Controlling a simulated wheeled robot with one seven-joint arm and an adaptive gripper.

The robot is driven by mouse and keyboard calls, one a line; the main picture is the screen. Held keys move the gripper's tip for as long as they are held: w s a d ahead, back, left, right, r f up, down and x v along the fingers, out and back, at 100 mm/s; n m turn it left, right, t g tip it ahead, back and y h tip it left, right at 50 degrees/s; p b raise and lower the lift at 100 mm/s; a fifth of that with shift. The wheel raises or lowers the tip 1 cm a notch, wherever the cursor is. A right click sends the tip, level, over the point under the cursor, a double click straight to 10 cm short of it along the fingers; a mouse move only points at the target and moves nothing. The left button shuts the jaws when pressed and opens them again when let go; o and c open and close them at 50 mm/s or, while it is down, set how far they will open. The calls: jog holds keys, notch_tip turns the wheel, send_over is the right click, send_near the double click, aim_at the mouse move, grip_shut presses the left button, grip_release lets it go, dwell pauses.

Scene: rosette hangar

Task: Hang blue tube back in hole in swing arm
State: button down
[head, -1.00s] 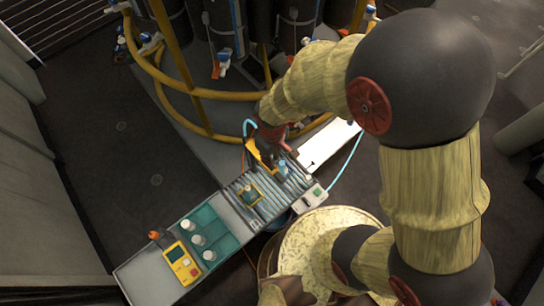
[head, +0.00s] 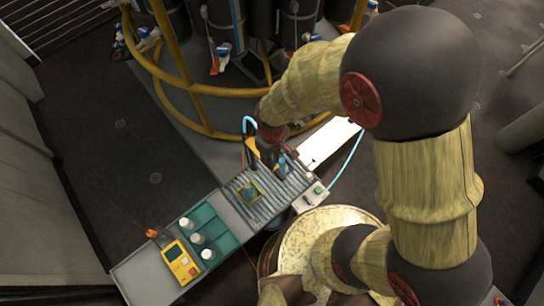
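A light blue tube (head: 249,122) shows as a small arc just left of my wrist. A light blue length (head: 347,158) also curves down at the right of the bench; I cannot tell whether they are one tube. A yellow upright part (head: 251,147), possibly the swing arm, stands beside my gripper; no hole in it can be made out. My gripper (head: 272,156) is dark and points down over the far end of the ribbed bench top. A small blue piece (head: 282,163) shows at its fingers. The fingertips are too small and covered to tell what they hold.
The ribbed bench top (head: 285,188) carries a yellow-framed square (head: 249,193). A teal tray (head: 219,236) with white cups and a yellow device (head: 180,262) lie nearer. A yellow pipe railing (head: 190,88) with dark cylinders stands behind. A white panel (head: 330,139) lies right.

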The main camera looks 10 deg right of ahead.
jog(key=shift+f+b, duration=0.5)
jog(key=shift+f, duration=0.45)
jog(key=shift+f, duration=0.25)
jog(key=c, duration=1.6)
grip_release()
jog(key=shift+o, duration=0.2)
jog(key=o, duration=0.5)
jog(key=shift+o, duration=0.2)
jog(key=shift+r, duration=0.15)
